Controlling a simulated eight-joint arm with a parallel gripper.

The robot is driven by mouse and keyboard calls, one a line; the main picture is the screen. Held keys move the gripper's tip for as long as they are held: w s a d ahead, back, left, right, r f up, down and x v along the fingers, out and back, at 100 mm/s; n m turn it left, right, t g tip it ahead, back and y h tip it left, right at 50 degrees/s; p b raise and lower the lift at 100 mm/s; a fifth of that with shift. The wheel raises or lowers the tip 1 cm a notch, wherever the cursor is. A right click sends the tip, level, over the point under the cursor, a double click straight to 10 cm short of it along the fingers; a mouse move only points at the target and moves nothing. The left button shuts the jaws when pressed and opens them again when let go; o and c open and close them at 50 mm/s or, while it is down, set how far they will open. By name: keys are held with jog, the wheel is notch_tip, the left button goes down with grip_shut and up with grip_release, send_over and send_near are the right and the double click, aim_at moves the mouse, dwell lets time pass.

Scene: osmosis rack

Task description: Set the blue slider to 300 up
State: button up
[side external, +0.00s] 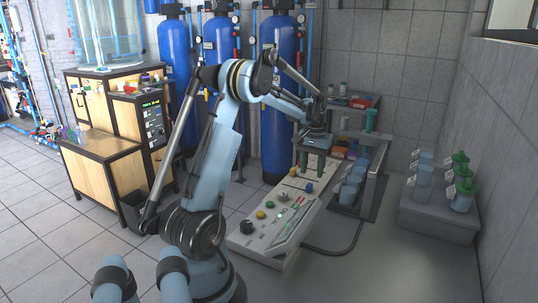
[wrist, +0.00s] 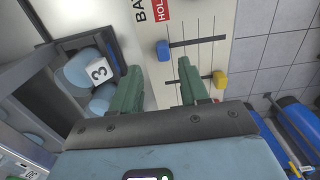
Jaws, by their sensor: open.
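The blue slider (wrist: 162,50) is a small blue knob on one end of a dark crossbar over thin scale lines on a pale control panel (wrist: 150,85). In the side view the blue slider (side external: 309,188) sits on the sloped panel (side external: 258,243). My gripper (wrist: 158,67) has two green fingers set wide apart with nothing between them. In the wrist view the blue knob lies just beyond the fingertips, between their lines. In the side view my gripper (side external: 312,168) points down over the panel's far end, apart from the blue slider.
A yellow slider (wrist: 220,80) sits close to the right finger; its crossbar runs behind that finger. Several coloured buttons and a black knob (side external: 247,227) are on the panel's near end. A rack with blue containers (side external: 350,190) stands right of the panel.

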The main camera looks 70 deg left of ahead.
aim_at(312, 185)
notch_tip(312, 185, up, 7)
dwell(0.3)
jog(key=w+d+r+m+t+y, duration=0.1)
jog(key=d+r+m+t, duration=0.25)
jog(key=d, duration=1.25)
jog(key=s+d+f+m+t, duration=0.2)
jog(key=s+d, duration=0.1)
jog(key=d, duration=0.5)
jog(key=s+d+f+m+t+h, duration=0.1)
jog(key=s+d+f+m, duration=0.1)
jog(key=d, duration=0.5)
jog(key=shift+s+d+m+t, duration=0.35)
jog(key=shift+s+m, duration=0.4)
jog(key=shift+s, duration=0.2)
jog(key=shift+w+a, duration=0.1)
